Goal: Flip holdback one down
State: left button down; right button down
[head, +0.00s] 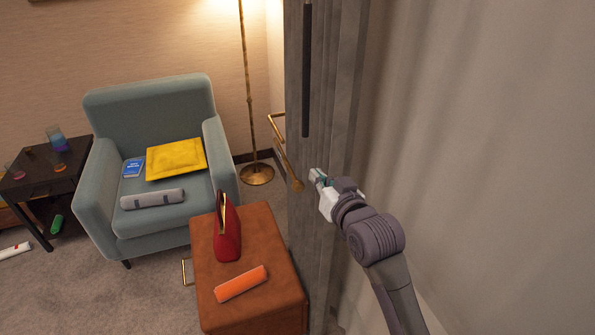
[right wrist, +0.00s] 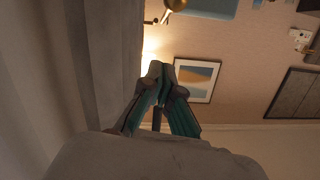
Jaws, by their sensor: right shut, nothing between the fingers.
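The brass holdback (head: 284,152) is beside the grey curtain (head: 325,120). Its long arm slopes down to the right and ends in a rounded tip, just left of my right gripper (head: 316,176). The right gripper is shut and empty, in front of the curtain, with a small gap to the holdback tip in the picture. In the right wrist view its fingertips (right wrist: 165,78) are together with nothing between them. A brass piece (right wrist: 172,5) shows at the top edge there; I cannot tell if it is the holdback. My left gripper is out of view.
A dark curtain wand (head: 306,80) hangs above the gripper. A brown cabinet (head: 270,235) with a red bag (head: 228,238) and orange item (head: 241,283) stands below left. A teal armchair (head: 150,105) and brass floor lamp (head: 247,90) are behind. Pale sheer curtain fills the right.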

jog(key=p, duration=0.2)
send_over(297, 178)
jog(key=f, duration=0.1)
notch_tip(297, 178, down, 3)
jog(key=shift+d, duration=0.15)
jog(key=shift+f+p, duration=0.35)
jog(key=shift+f, duration=0.45)
